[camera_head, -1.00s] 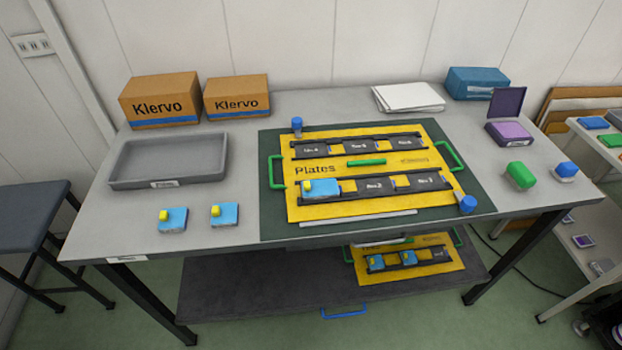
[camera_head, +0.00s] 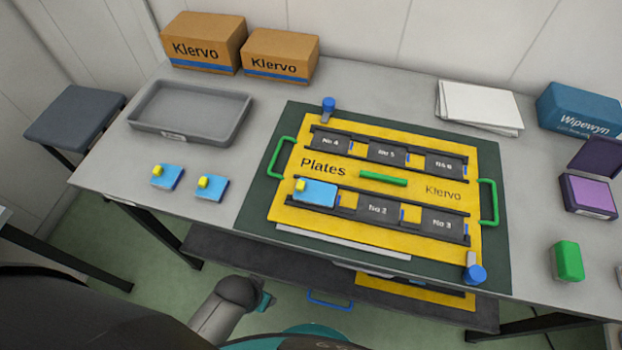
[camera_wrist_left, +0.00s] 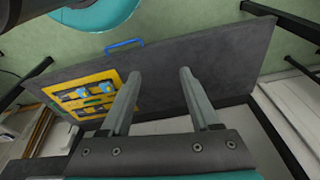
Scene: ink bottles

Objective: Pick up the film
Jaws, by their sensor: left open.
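Nothing is readably marked as the film, so I cannot tell which thing it is. On the yellow Plates board (camera_head: 331,223), one light blue piece with a yellow knob (camera_head: 317,194) sits in the front left slot. Two similar blue pieces, the left one (camera_head: 168,175) and the right one (camera_head: 211,187), lie on the bare table left of the board. A thin pale strip (camera_head: 344,243) lies along the board's front edge. My left gripper (camera_wrist_left: 159,73) is open and empty in the left wrist view, with the dark lower shelf (camera_wrist_left: 225,60) behind its fingers.
A grey tray (camera_head: 189,133) and two Klervo boxes (camera_head: 203,42) stand at the back left. White sheets (camera_head: 479,107), a Wipewyn box (camera_head: 581,109), a purple case (camera_head: 590,195) and a green block (camera_head: 567,261) are at the right. A lower yellow board (camera_wrist_left: 82,96) lies on the shelf.

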